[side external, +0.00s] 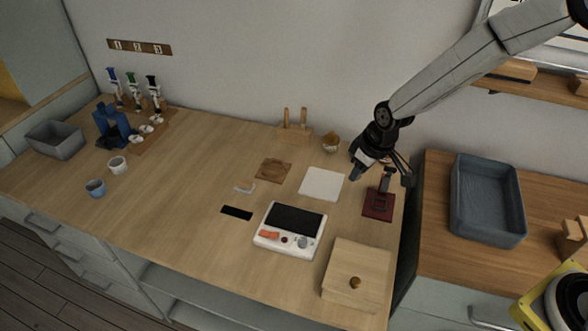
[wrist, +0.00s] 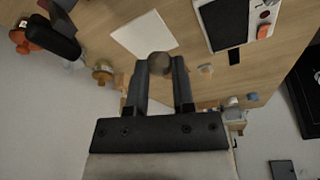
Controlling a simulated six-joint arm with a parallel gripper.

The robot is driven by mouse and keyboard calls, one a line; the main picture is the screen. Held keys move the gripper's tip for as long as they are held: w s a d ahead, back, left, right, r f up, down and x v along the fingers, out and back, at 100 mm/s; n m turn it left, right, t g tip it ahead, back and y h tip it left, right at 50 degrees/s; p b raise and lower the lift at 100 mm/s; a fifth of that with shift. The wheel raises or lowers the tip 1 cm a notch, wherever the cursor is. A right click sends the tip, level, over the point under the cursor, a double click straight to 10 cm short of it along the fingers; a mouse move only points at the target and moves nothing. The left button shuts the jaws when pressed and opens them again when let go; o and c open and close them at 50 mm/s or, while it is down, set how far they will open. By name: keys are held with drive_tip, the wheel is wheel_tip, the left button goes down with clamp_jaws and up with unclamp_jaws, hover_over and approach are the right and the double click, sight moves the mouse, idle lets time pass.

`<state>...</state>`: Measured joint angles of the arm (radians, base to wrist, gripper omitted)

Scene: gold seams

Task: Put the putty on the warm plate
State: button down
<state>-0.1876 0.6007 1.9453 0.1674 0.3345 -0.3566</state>
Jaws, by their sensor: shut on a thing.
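My gripper (wrist: 160,80) is shut on a small rounded brown lump, which appears to be the putty (wrist: 159,65), seen at the fingertips in the wrist view. In the side view my gripper (side external: 376,168) is in the air at the back right of the bench, near the dark red stand; the lump cannot be made out there. The warm plate, a white unit with a dark top (side external: 295,218), stands at the front middle of the bench, with an orange-red part and a knob on its front. It also shows at the top right of the wrist view (wrist: 228,22).
A white square sheet (side external: 322,184) lies behind the plate, with a brown mat (side external: 273,170) left of it. A dark red stand (side external: 378,205) is close to my gripper. A wooden box (side external: 357,272) stands right of the plate.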

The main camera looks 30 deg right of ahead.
idle(0.4)
drive_tip(key=s+a+r+n+y, duration=0.15)
drive_tip(key=s+a+n, duration=0.25)
drive_tip(key=s+a, duration=0.55)
hover_over(293, 219)
drive_tip(key=shift+g+h, duration=0.25)
drive_tip(key=shift+g, duration=0.15)
drive_tip(key=shift+s+d+f, duration=0.15)
drive_tip(key=shift+f, duration=1.3)
drive_tip(key=shift+s+d+f, duration=0.1)
drive_tip(key=shift+s+f, duration=0.05)
drive_tip(key=shift+f, duration=1.25)
drive_tip(key=shift+s+d+f, duration=0.15)
drive_tip(key=shift+f, duration=1.3)
drive_tip(key=shift+w+a+f, duration=0.15)
drive_tip(key=shift+w+f, duration=0.15)
drive_tip(key=shift+f, duration=1.55)
drive_tip(key=shift+f, duration=0.15)
